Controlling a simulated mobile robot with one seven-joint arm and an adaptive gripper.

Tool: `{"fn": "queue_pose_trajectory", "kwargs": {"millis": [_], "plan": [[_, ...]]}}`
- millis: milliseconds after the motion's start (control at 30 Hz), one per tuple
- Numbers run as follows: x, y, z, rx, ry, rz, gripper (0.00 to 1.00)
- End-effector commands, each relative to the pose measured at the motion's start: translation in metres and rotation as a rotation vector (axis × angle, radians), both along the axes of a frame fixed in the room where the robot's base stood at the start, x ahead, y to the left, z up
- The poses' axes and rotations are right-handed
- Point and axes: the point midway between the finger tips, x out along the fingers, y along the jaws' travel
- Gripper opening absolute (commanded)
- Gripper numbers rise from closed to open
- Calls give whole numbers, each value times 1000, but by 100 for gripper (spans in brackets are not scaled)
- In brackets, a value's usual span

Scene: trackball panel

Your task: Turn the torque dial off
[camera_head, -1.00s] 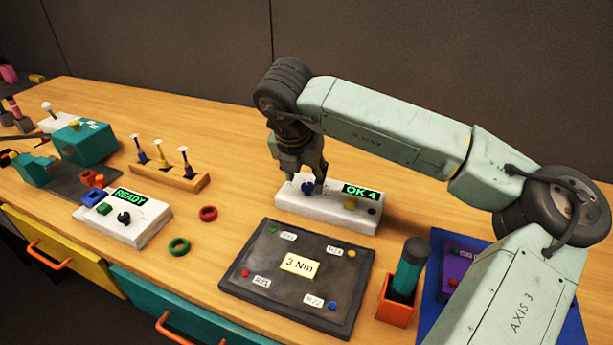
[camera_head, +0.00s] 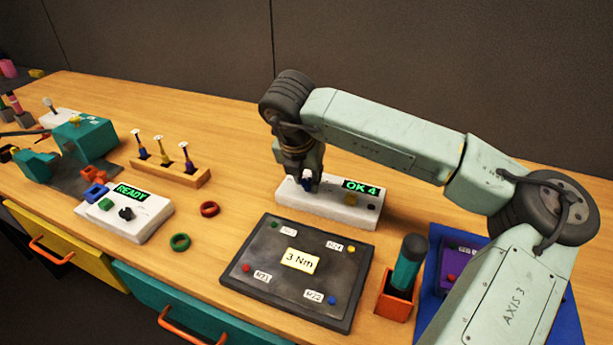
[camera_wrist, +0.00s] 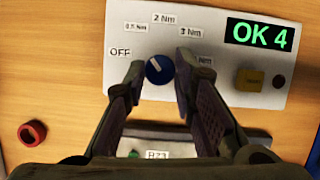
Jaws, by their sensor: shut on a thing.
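The blue torque dial (camera_wrist: 160,70) sits on a white panel (camera_head: 338,209). In the wrist view its white mark points up and left, toward the 0.5 Nm label (camera_wrist: 135,28). The OFF label (camera_wrist: 121,52) lies to the dial's left, with 2 Nm and 3 Nm above; another label at right is partly hidden. My gripper (camera_wrist: 160,72) is shut on the dial, one finger on each side. In the head view my gripper (camera_head: 306,178) comes down from above and partly hides the dial. The panel's display (camera_wrist: 260,35) reads OK 4.
A yellow button (camera_wrist: 250,79) sits right of the dial. A dark mat (camera_head: 252,300) with a 3 Nm card lies in front of the panel. Another white box (camera_head: 140,222) reading READY stands at left. A green-handled tool (camera_head: 408,262) stands upright in an orange holder at right.

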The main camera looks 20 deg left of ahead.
Motion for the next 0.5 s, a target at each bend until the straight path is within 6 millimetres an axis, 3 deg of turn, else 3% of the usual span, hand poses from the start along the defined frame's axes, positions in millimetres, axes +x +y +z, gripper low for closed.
{"fn": "queue_pose_trajectory", "kwargs": {"millis": [233,500], "plan": [[0,0,0,0,0,0,0],[0,0,-2,1,-1,19,0]]}}
